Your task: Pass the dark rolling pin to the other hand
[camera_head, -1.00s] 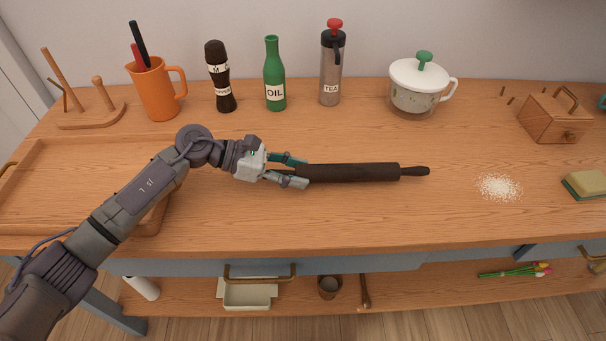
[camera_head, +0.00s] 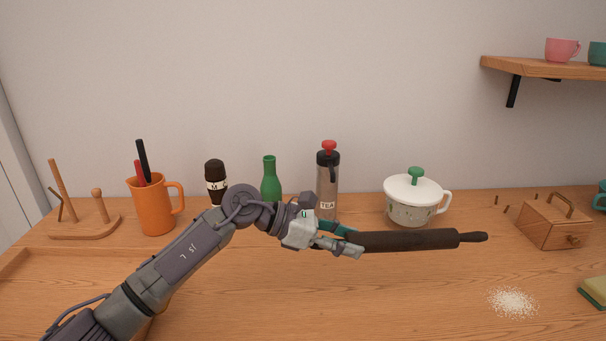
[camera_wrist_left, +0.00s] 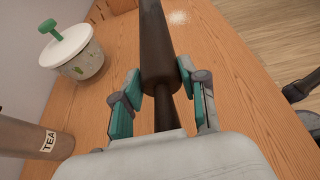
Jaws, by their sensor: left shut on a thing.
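The dark rolling pin (camera_head: 410,240) is held roughly level above the counter, pointing right. My left gripper (camera_head: 345,240) is shut on the pin's near handle at its left end. In the left wrist view the pin (camera_wrist_left: 157,50) runs away from my left gripper (camera_wrist_left: 162,90), with the handle between the teal-padded fingers. The far handle (camera_head: 474,237) is free. My right gripper is not in view.
Behind stand an orange jug (camera_head: 155,205), a pepper mill (camera_head: 215,180), a green bottle (camera_head: 270,180), a tea flask (camera_head: 327,180) and a lidded white pot (camera_head: 412,202). White powder (camera_head: 512,302) lies at front right. A wooden box (camera_head: 553,222) and a sponge (camera_head: 597,290) are further right.

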